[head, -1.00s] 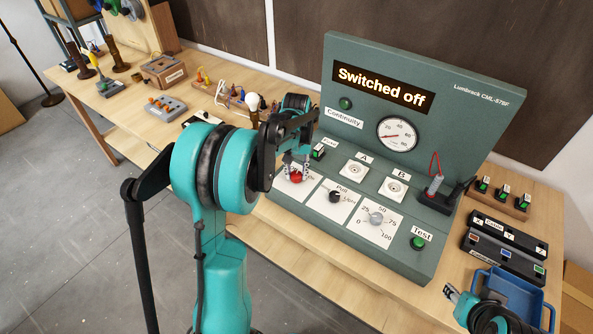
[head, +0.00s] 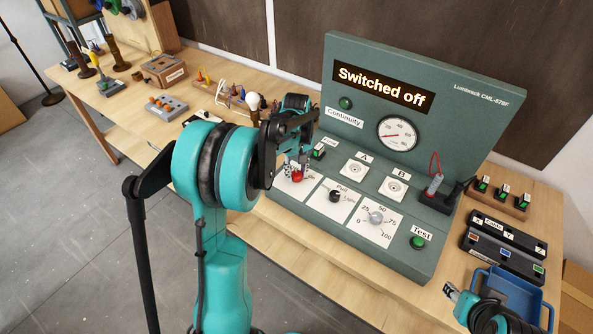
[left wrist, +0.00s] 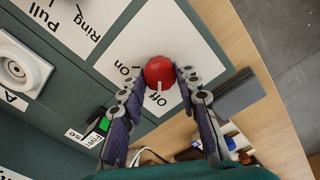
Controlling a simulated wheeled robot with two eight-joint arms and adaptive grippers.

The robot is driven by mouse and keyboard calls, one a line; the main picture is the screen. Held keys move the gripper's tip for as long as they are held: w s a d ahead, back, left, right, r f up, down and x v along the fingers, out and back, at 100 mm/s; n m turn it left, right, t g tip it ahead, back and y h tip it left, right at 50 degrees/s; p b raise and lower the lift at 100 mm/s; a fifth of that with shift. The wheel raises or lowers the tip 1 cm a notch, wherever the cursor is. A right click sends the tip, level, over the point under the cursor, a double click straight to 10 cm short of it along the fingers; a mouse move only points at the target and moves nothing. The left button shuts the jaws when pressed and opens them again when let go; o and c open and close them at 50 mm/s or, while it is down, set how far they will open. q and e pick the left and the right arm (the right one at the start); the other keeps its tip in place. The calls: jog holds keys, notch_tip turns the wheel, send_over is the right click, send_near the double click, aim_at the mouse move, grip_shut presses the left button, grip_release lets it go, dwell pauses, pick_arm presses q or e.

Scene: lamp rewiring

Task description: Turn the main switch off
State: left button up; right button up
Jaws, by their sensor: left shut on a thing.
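The main switch is a red knob (left wrist: 158,72) on a white plate with On and Off labels at the near left corner of the green test panel. In the head view the knob (head: 297,175) shows between the fingertips (head: 297,170), partly covered. The panel's display (head: 381,88) reads "Switched off".
Beside the switch are the Pull knob (head: 335,196) and a grey dial (head: 376,218). Sockets A (head: 354,170) and B (head: 393,187) are behind them. A blue tray (head: 541,312) is at the bottom right. A bulb (head: 254,103) and small parts stand left of the panel.

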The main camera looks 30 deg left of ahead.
aim_at(296, 173)
pick_arm(q)
jog(key=o, duration=1.2)
jog(key=shift+c, duration=0.2)
notch_tip(296, 173, up, 12)
jog(key=s+d+f+m+t+b, duration=0.2)
jog(key=s+d+f+m+t, duration=0.1)
jog(key=s+d+m, duration=0.2)
jog(key=s+d+f+m+t+b, duration=0.2)
jog(key=s+d+f+m+t, duration=0.2)
jog(key=s+d, duration=0.6)
jog(key=s+m, duration=0.1)
jog(key=s, duration=0.3)
jog(key=shift+s+d+m, duration=0.15)
jog(key=shift+d+m, duration=0.05)
jog(key=shift+m, duration=0.2)
